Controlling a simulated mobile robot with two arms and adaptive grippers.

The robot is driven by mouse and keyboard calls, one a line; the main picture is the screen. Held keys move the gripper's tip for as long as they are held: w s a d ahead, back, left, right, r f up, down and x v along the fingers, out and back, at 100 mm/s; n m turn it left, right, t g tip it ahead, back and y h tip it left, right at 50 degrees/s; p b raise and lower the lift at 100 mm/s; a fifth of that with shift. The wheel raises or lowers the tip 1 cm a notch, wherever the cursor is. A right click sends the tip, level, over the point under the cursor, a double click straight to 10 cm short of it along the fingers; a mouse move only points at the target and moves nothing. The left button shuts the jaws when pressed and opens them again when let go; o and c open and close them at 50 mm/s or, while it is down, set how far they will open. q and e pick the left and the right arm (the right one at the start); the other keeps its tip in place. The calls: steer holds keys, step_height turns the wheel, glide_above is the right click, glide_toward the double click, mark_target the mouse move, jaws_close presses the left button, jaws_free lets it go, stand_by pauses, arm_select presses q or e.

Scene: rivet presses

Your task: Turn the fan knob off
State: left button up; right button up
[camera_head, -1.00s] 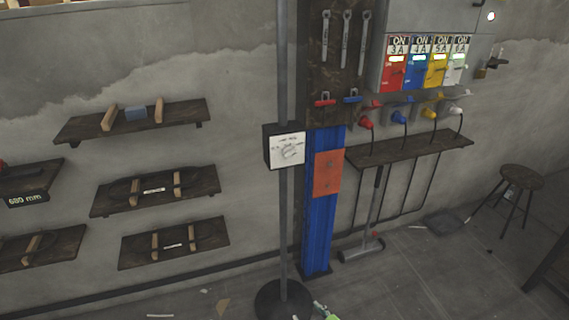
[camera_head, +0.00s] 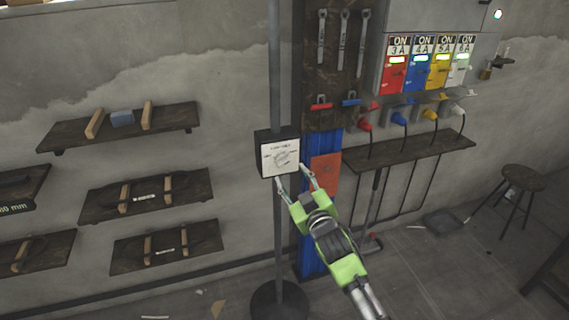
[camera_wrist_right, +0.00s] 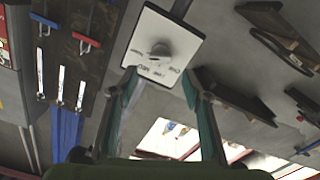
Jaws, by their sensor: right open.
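The fan knob (camera_head: 281,158) is a round grey knob on the white front plate of a dark control box (camera_head: 263,152). The box is fixed to a grey pole (camera_head: 276,75). In the right wrist view the knob (camera_wrist_right: 160,50) stands out from the white plate (camera_wrist_right: 178,32), with lettering around it. My right gripper (camera_head: 292,181) is green, open and empty, just below and in front of the plate. In the wrist view its two fingers (camera_wrist_right: 160,84) are spread apart near the plate's lower edge, and the knob lies beyond their tips. My left gripper is not in view.
Wall shelves (camera_head: 125,125) hang at the left. At the right are a panel of coloured switches (camera_head: 425,62), hanging wrenches (camera_head: 343,40), a narrow shelf (camera_head: 410,153) and a stool (camera_head: 523,180). A blue post (camera_head: 312,255) stands just behind the pole.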

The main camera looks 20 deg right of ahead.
mark_target(284, 163)
steer(key=w, duration=0.7)
steer(key=shift+w+a, duration=0.15)
steer(key=c, duration=1.1)
